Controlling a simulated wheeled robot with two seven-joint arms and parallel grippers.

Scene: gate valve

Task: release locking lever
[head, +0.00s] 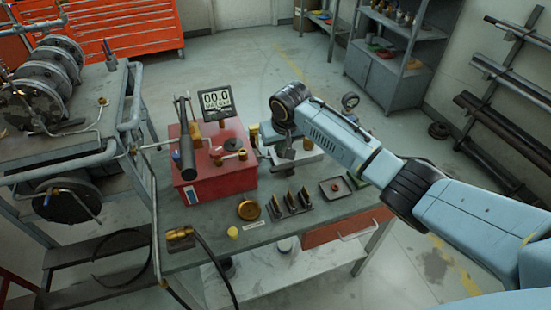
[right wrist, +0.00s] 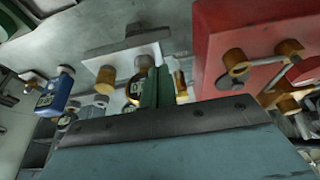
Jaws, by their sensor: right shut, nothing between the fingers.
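A red bench unit (head: 205,180) stands on the grey worktable, with a display reading 00.0 at its back. A tall lever with a dark grip (head: 187,152) stands upright at the unit's left, and brass fittings (head: 243,155) sit at its right. I cannot tell which part is the locking lever. My right gripper (head: 284,153) points down just right of the unit, over a pale block. In the right wrist view its green fingers (right wrist: 156,87) are together and empty. The red unit (right wrist: 225,90) with brass knobs is beside them there. My left gripper is not in view.
On the table's front part are a brass disc (head: 249,210), a rack of upright pieces (head: 290,203) and a small square tray (head: 335,188). A pipe frame with a large valve body (head: 40,100) stands at left. Shelves (head: 400,50) stand at the back right.

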